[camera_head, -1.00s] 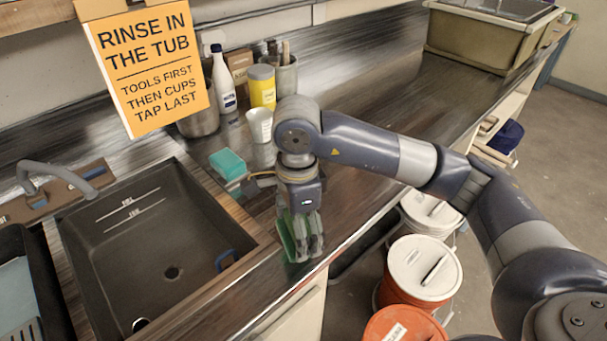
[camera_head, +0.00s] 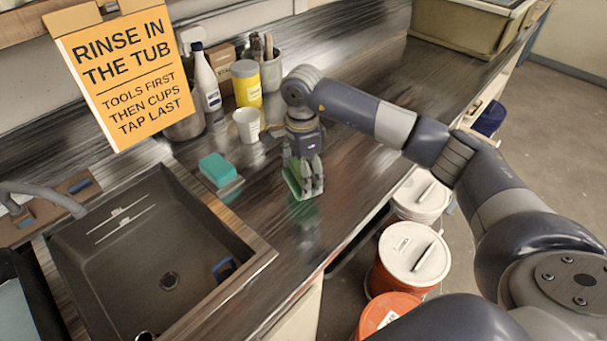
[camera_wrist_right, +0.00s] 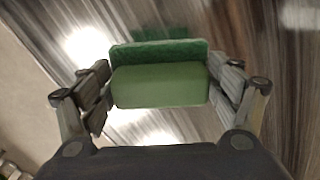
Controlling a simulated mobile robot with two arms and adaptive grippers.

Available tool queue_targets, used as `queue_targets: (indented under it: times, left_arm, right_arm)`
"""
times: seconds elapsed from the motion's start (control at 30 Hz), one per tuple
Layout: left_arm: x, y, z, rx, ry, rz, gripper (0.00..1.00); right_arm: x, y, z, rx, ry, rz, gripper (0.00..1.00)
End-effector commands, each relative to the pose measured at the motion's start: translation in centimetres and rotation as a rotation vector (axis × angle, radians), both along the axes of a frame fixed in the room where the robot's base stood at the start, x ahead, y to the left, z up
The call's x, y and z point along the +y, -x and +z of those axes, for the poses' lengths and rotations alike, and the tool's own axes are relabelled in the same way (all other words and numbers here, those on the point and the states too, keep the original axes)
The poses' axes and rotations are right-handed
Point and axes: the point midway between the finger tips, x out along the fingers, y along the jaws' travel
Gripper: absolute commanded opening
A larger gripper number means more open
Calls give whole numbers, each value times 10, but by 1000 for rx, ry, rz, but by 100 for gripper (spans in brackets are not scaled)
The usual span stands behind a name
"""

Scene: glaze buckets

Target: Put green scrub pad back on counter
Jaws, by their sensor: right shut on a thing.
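The green scrub pad (camera_head: 293,178) is in my right gripper (camera_head: 304,188), over the dark wood-look counter (camera_head: 345,160) to the right of the sink. In the right wrist view the pad (camera_wrist_right: 160,85) sits between the two fingers of the gripper (camera_wrist_right: 162,88), with a darker green scouring layer on its far side. A dark green patch, like a reflection, shows on the counter past it. I cannot tell whether the pad touches the counter. My left gripper is not in view.
A teal sponge (camera_head: 216,168) lies left of my gripper, by the sink (camera_head: 160,250). A white cup (camera_head: 247,125), a yellow container (camera_head: 246,84) and a white bottle (camera_head: 205,82) stand behind. Lidded buckets (camera_head: 412,252) stand on the floor. The counter right of my gripper is clear.

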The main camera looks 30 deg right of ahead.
Motion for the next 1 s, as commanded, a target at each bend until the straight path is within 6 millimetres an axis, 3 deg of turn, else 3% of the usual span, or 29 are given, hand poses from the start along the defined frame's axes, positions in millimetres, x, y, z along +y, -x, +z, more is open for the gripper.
queue_targets:
  times: [0.1, 0.2, 0.5, 0.8, 0.83, 0.87, 0.9, 1.0]
  left_arm:
    - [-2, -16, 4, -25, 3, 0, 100]
    - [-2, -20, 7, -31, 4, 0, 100]
    - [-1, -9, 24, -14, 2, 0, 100]
    - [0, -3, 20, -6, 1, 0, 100]
    - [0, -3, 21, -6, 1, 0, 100]
    - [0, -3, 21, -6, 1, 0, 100]
    - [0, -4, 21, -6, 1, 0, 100]
    - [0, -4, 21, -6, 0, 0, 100]
  right_arm:
    - [-4, -5, 0, 0, 0, 0, 64]
    - [-9, -10, 0, 0, 0, -1, 64]
    - [-10, -11, -35, 1, -1, 1, 64]
    - [-10, -11, -39, -1, 0, 2, 64]
    - [-10, -11, -38, 0, 0, 2, 88]
    - [-10, -11, -38, 0, 0, 2, 94]
    - [-10, -11, -38, 0, 0, 1, 100]
    - [-10, -11, -38, 0, 0, 1, 100]
